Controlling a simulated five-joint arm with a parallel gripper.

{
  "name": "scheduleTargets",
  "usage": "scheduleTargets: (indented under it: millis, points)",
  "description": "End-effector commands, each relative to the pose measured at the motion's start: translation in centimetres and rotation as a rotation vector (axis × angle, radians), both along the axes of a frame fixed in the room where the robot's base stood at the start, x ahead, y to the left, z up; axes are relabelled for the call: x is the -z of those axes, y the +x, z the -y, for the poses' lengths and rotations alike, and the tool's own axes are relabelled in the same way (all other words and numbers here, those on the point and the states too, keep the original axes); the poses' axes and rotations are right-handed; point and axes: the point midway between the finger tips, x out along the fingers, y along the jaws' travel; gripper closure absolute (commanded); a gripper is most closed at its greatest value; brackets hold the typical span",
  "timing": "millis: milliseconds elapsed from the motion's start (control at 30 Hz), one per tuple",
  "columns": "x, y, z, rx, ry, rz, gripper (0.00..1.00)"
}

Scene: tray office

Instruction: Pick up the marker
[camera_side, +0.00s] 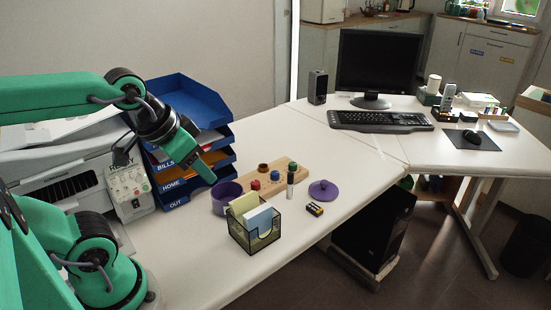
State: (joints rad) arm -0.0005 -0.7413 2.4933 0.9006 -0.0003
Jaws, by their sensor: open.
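A slim white marker (290,187) with a dark greenish cap stands upright at the front right side of the wooden block (285,174) on the white desk. I cannot tell whether it stands in the block or just in front of it. My gripper (208,166) is open in front of the blue tray stack, up and to the left of the marker and well apart from it. I see nothing between its fingers.
A purple bowl (220,206), a mesh holder with note pads (239,235), a purple lid (323,185) and a small battery pack (314,209) surround the block. Blue letter trays (205,105) rise behind my gripper. The desk right of the lid is clear.

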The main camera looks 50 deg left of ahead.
Motion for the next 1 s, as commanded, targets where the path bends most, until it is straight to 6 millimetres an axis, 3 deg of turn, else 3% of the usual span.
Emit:
scheduleTargets:
  millis: [367,733,1000]
  points:
    - [-0.8,3.8,-0.4,-0.023,-0.004,-0.070,0.57]
    - [-0.4,10.5,-1.1,-0.054,-0.012,-0.173,0.57]
    - [1.4,15.4,-1.9,-0.079,-0.017,-0.250,0.57]
